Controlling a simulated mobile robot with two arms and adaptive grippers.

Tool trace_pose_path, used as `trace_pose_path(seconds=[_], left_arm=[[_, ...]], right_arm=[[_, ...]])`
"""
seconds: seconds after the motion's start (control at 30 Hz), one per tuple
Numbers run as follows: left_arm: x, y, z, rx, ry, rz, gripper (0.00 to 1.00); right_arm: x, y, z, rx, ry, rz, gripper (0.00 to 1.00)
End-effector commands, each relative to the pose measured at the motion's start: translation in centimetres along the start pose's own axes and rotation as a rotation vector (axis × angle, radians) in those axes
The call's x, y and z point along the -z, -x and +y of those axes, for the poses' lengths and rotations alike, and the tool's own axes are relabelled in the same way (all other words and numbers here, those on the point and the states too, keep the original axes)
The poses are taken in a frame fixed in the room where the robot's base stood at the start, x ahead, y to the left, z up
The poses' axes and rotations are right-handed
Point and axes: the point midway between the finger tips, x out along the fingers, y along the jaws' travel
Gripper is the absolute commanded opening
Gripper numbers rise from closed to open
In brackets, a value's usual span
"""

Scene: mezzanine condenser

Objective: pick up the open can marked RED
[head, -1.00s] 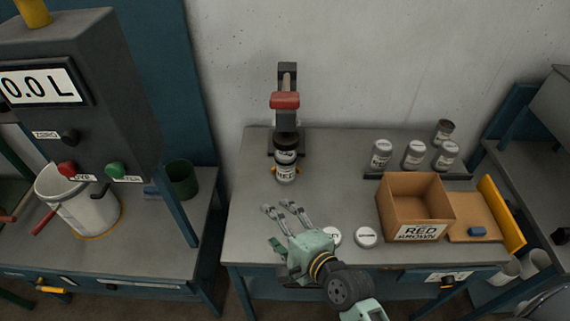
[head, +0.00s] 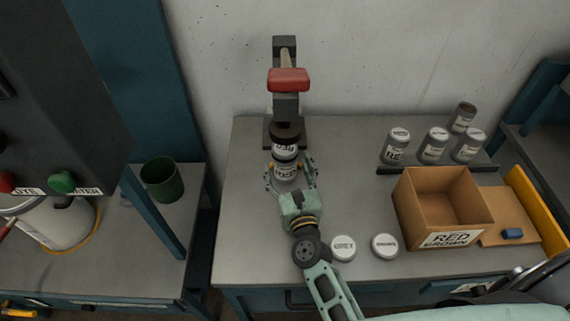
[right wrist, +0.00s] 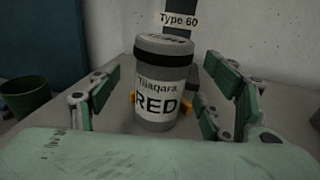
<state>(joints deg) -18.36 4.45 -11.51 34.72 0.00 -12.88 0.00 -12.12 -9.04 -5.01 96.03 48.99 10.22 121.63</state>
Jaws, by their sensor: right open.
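A grey can (head: 284,168) with a white label stands upright under the head of the red-handled press (head: 288,80). My right gripper (head: 289,180) is open at the can, with one finger on each side. In the right wrist view the gripper (right wrist: 162,88) shows gaps between the fingers and the can. My left gripper is not in view.
Two white lids, one marked GREY (head: 343,248) and another (head: 384,246), lie at the table's front. A cardboard box (head: 448,240) marked RED and BROWN stands at right. Several cans (head: 433,146) stand behind it. A green bin (head: 161,180) is on the left bench.

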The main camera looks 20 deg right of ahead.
Motion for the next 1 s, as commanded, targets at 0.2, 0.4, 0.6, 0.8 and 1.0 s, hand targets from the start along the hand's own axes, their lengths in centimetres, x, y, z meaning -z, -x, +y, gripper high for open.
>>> trace_pose_path(seconds=[0.2, 0.4, 0.6, 0.8, 1.0], left_arm=[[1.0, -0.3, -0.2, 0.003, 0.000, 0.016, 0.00], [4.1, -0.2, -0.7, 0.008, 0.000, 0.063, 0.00], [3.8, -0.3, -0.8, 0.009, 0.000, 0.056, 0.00], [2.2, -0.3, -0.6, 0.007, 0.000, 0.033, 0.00], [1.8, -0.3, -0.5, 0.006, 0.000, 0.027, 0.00]], right_arm=[[0.2, -3.2, -0.2, -0.001, 0.001, -0.002, 0.72], [0.2, -3.7, -0.3, 0.000, 0.001, 0.000, 0.72], [0.2, -3.6, -0.3, 0.000, 0.002, 0.000, 0.65], [0.2, -3.6, -0.2, -0.001, 0.002, 0.000, 0.47], [0.2, -3.6, -0.2, -0.001, 0.003, 0.000, 0.30]])
